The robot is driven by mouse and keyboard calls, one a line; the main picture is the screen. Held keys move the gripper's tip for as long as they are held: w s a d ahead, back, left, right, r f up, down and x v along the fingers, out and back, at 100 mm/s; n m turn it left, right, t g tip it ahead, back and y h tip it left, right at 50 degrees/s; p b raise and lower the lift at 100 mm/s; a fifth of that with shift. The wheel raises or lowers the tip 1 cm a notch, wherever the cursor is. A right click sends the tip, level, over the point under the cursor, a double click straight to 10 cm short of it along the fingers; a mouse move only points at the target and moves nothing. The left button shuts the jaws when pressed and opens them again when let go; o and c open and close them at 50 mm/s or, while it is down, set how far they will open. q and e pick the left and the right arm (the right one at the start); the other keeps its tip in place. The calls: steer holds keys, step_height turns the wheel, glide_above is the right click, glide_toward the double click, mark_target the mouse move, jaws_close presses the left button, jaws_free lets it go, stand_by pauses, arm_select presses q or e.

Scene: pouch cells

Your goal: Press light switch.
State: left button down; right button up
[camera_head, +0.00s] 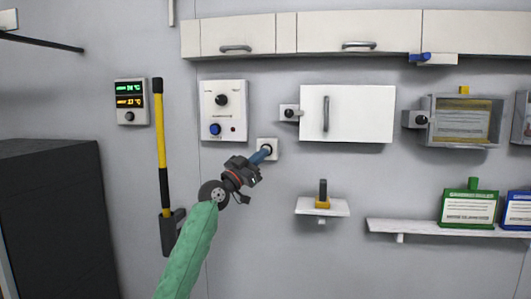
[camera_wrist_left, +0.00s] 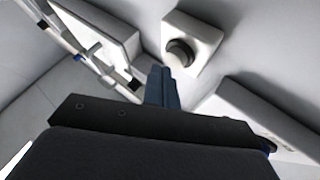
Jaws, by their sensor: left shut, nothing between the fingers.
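The light switch (camera_head: 274,144) is a small white box on the wall with a dark round button. It also shows in the left wrist view (camera_wrist_left: 205,32), with its dark button (camera_wrist_left: 180,53) facing out. My left gripper (camera_head: 264,154) has its blue fingers shut and empty. In the head view the fingertips overlap the lower left of the switch and partly hide it. In the left wrist view the fingertips (camera_wrist_left: 160,69) lie just beside the button; whether they touch it I cannot tell. My right gripper is out of view.
A white control panel (camera_head: 233,95) with a black knob and blue button hangs above left of the switch. A white cabinet door (camera_head: 365,115) is at its right. A small shelf (camera_head: 308,207) with a yellow-based lever is below right. A yellow-black pole (camera_head: 160,130) stands left.

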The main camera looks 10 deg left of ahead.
arm_select(q)
steer(key=s+p, duration=0.2)
steer(key=s, duration=0.4)
stand_by(0.6)
